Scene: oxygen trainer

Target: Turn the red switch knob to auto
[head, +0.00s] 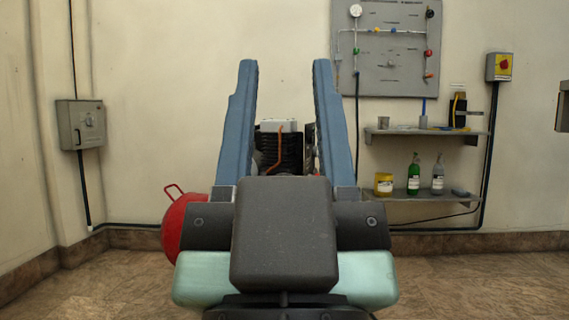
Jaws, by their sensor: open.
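The red switch knob (503,64) is small in the head view, on a yellow plate on a grey switch box (499,67) high on the wall at the right. Its setting and any labels are too small to read. My gripper (285,68) fills the middle of the view, with its two blue fingers pointing up and spread apart. Nothing is held between the fingers. My gripper is well to the left of the knob in the picture and apart from it.
A grey panel (378,78) with pipes and valves hangs left of the switch box. Shelves (400,131) below hold bottles and a yellow tub (383,184). A grey wall box (80,124) hangs at left. A red round object (175,225) and a dark machine (268,148) stand behind my gripper.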

